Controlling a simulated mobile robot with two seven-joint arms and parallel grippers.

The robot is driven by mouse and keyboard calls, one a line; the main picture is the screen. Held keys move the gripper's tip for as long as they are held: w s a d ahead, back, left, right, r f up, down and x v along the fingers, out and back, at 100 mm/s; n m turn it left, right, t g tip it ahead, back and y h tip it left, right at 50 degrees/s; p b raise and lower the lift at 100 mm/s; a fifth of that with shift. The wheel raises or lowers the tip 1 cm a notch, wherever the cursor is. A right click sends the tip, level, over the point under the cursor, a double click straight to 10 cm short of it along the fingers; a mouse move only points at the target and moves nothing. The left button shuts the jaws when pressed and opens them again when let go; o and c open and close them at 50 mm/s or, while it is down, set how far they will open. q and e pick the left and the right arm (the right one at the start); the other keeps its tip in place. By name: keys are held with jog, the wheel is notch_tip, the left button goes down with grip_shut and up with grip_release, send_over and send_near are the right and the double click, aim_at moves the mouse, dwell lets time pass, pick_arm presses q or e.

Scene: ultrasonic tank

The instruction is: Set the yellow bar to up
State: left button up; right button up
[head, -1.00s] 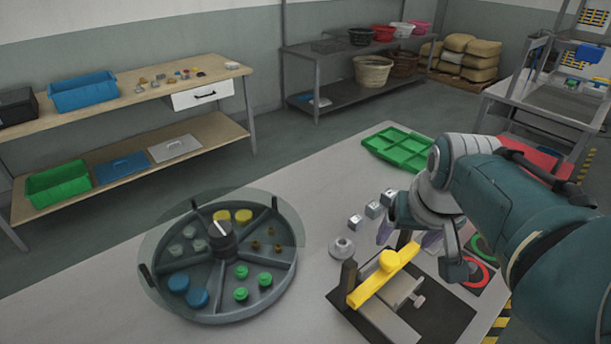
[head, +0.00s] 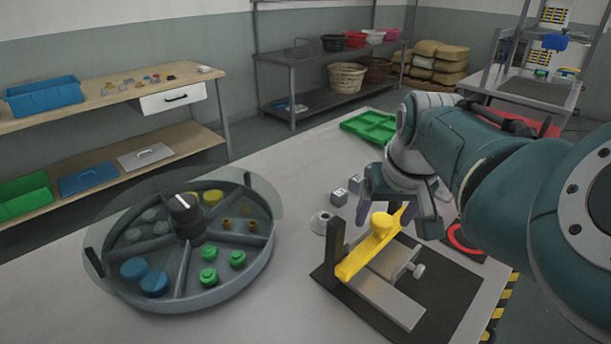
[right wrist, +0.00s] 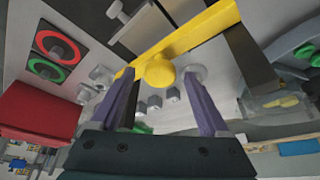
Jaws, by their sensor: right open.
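The yellow bar (head: 362,256) lies slanted across a dark fixture (head: 440,312), its near end beside a dark upright post (head: 335,242). My right gripper (head: 386,214) is open at the bar's far side, close to the knob. In the right wrist view, the bar (right wrist: 200,32) crosses ahead of the fingers, and the knob (right wrist: 160,72) shows between the two purple fingertips (right wrist: 160,79). I cannot tell whether they touch it. My left gripper is not in view.
A round divided tray (head: 215,292) with coloured pieces stands left of the fixture. Small grey cubes (head: 338,197), a grey round piece (head: 320,222) and a green tray (head: 368,127) are behind. A red ring (head: 462,240) lies right of the fixture.

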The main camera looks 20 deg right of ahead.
grip_shut()
dwell(0.8)
dwell(0.7)
